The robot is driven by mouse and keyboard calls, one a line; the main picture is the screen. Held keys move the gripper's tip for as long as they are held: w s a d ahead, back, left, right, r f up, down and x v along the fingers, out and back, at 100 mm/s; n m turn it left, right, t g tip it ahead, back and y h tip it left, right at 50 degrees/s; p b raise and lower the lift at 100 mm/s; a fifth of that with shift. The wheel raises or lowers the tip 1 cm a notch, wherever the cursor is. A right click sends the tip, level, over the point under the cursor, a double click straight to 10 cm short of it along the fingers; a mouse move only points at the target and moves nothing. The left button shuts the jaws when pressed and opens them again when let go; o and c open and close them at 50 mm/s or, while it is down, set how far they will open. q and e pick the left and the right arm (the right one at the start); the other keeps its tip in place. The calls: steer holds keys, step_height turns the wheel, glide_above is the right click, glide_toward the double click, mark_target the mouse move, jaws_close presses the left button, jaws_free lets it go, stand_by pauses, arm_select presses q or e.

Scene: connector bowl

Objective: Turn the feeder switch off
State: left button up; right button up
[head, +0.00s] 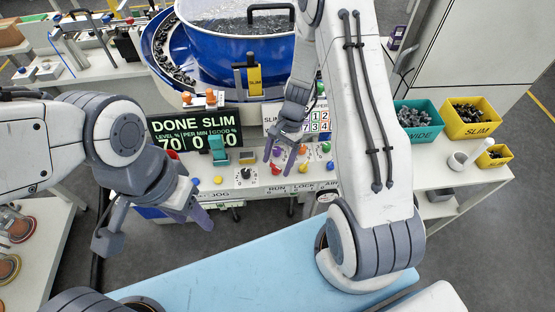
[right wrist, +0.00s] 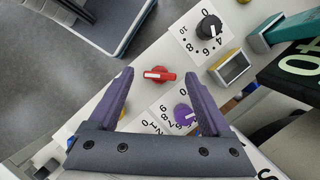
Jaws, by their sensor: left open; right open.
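The control panel (head: 232,180) stands below the blue bowl feeder. A red rotary switch (right wrist: 160,75) with a white stripe sits on the panel between my right fingertips in the right wrist view. The stripe lies roughly level there. I cannot read a label naming it as the feeder switch. My right gripper (head: 282,158) is open over the panel; it also shows in the right wrist view (right wrist: 160,82). Contact with the switch cannot be told. My left gripper (head: 155,226) is open and empty, in front of the panel's left side.
A black dial (right wrist: 208,28) and a purple knob (right wrist: 184,114) flank the red switch. A teal lever (head: 219,142) stands by the DONE SLIM display (head: 168,130). The blue bowl (head: 225,50) is behind. Green (head: 418,137) and yellow (head: 472,130) bins stand right.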

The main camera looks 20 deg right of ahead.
steer(key=shift+c, duration=0.3)
jaws_close()
steer(key=shift+w+n, duration=0.1)
steer(key=shift+n, duration=0.3)
steer(key=n+g+h, duration=0.1)
steer(key=n, duration=0.1)
steer(key=shift+w+a+n+p, duration=0.1)
steer(key=shift+a+n+p, duration=0.05)
steer(key=shift+n+p, duration=0.2)
steer(key=n, duration=0.2)
steer(key=n+g+h, duration=0.1)
steer(key=n, duration=0.1)
steer(key=shift+w+a+n, duration=0.1)
steer(key=shift+a+n, duration=0.05)
steer(key=shift+n, duration=0.1)
steer(key=n+h, duration=0.2)
steer(key=n, duration=0.3)
steer(key=shift+a, duration=0.2)
steer(key=shift+a+n+h, duration=0.1)
steer(key=shift+n+h, duration=0.45)
steer(key=shift+n, duration=0.7)
steer(key=shift+a+n+h, duration=0.1)
steer(key=shift+n+h, duration=0.45)
steer(key=shift+n, duration=0.7)
